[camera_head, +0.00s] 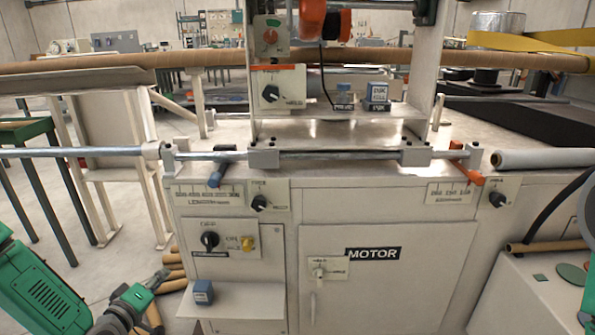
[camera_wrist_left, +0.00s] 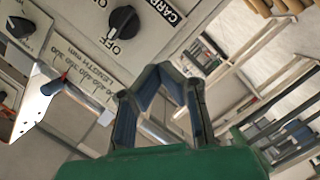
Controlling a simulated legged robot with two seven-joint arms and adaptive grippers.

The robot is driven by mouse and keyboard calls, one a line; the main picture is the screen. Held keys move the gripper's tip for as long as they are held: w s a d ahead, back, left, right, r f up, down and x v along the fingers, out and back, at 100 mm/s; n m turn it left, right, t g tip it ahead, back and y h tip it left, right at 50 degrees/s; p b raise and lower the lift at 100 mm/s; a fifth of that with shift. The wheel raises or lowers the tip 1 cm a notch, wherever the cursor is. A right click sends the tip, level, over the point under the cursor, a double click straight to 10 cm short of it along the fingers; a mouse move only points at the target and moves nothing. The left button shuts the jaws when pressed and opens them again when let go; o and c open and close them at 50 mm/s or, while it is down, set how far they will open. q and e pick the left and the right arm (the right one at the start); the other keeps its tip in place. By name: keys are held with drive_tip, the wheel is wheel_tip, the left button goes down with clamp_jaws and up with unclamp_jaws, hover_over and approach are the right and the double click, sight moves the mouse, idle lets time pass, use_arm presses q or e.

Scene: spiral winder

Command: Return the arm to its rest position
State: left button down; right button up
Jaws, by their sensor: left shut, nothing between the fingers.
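My left arm (camera_head: 40,290) is green and comes in at the lower left of the head view. My left gripper (camera_head: 160,277) is in front of the left side of the winder cabinet (camera_head: 330,225), low down, apart from its controls. In the wrist view the left gripper (camera_wrist_left: 163,72) has its dark fingers drawn together at the tips, with nothing between them. A black knob (camera_wrist_left: 123,20) marked OFF shows beyond the fingers. Part of my right arm (camera_head: 589,220) shows at the right edge of the head view; its gripper is out of view.
The cabinet front carries a MOTOR door (camera_head: 360,285), knobs (camera_head: 210,240) and a small shelf with a blue box (camera_head: 203,292). A metal rod (camera_head: 330,154) runs along its top. Brown tubes (camera_head: 172,270) lie beside the cabinet. A green-framed table (camera_head: 30,130) stands at left.

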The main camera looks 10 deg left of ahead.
use_arm(q)
drive_tip(key=s+d+f+m+g+h+p, duration=0.25)
drive_tip(key=s+d+g, duration=0.2)
drive_tip(key=d, duration=0.25)
drive_tip(key=s+d+f+m+g+h+p, duration=0.1)
drive_tip(key=s+d+f+m+g+p, duration=0.2)
drive_tip(key=s+d, duration=0.4)
drive_tip(key=s+r+m+g+y+p, duration=0.1)
drive_tip(key=s+m+g+p, duration=0.1)
drive_tip(key=s, duration=0.7)
drive_tip(key=s+d+r+m+g+y+p, duration=0.1)
drive_tip(key=s+m+g, duration=0.3)
drive_tip(key=s, duration=0.5)
drive_tip(key=shift+r+g+y+p, duration=0.45)
drive_tip(key=shift+g+p, duration=0.1)
drive_tip(key=shift+g, duration=0.6)
use_arm(e)
wheel_tip(320, 180, up, 10)
drive_tip(key=a, duration=0.1)
use_arm(q)
drive_tip(key=shift+d, duration=0.1)
